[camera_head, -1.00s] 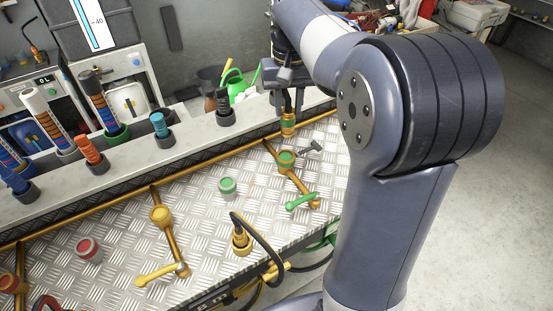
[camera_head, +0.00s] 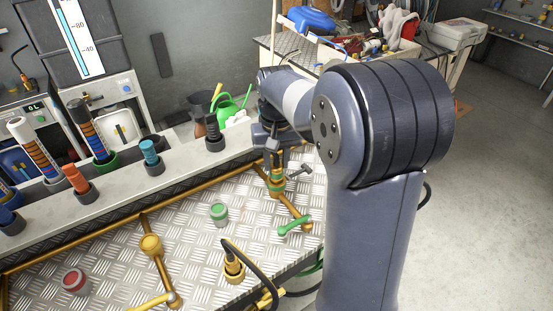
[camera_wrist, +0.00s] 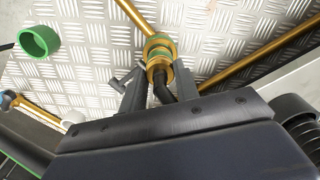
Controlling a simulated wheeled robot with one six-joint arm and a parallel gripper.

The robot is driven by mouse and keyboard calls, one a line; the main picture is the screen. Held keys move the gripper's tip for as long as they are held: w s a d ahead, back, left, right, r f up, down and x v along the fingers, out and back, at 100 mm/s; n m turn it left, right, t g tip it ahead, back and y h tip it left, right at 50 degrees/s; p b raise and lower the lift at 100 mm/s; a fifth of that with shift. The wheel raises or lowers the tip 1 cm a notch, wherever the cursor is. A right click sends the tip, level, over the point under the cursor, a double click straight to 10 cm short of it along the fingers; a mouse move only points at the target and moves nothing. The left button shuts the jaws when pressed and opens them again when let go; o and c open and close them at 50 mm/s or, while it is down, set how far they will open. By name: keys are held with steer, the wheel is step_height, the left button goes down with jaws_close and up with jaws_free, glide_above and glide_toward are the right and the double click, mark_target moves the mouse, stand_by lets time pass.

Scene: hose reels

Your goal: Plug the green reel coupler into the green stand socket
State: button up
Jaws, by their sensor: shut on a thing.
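My gripper (camera_head: 276,160) is shut on the green reel coupler (camera_wrist: 159,67), a gold fitting with a black hose, also visible in the wrist view (camera_wrist: 160,84). The coupler points at the green stand socket (camera_wrist: 158,42), a gold pipe end with a green band. In the head view the socket (camera_head: 277,190) is directly below the coupler. The two look in line and touching or nearly so; I cannot tell how deep the coupler sits. The green lever (camera_head: 293,226) is on the same pipe.
An open green cup (camera_head: 219,213) stands on the tread plate left of the socket. A yellow socket (camera_head: 151,244) and a gold coupler with a black hose (camera_head: 233,265) are nearer. A red cup (camera_head: 76,282) stands at left. A ledge (camera_head: 125,190) with several upright tools runs behind.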

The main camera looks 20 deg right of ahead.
steer(key=o, duration=1.1)
steer(key=shift+f, duration=0.1)
steer(key=shift+c, duration=0.2)
step_height(320, 180, up, 12)
steer(key=shift+p, duration=0.3)
step_height(320, 180, down, 12)
steer(key=shift+r, duration=2)
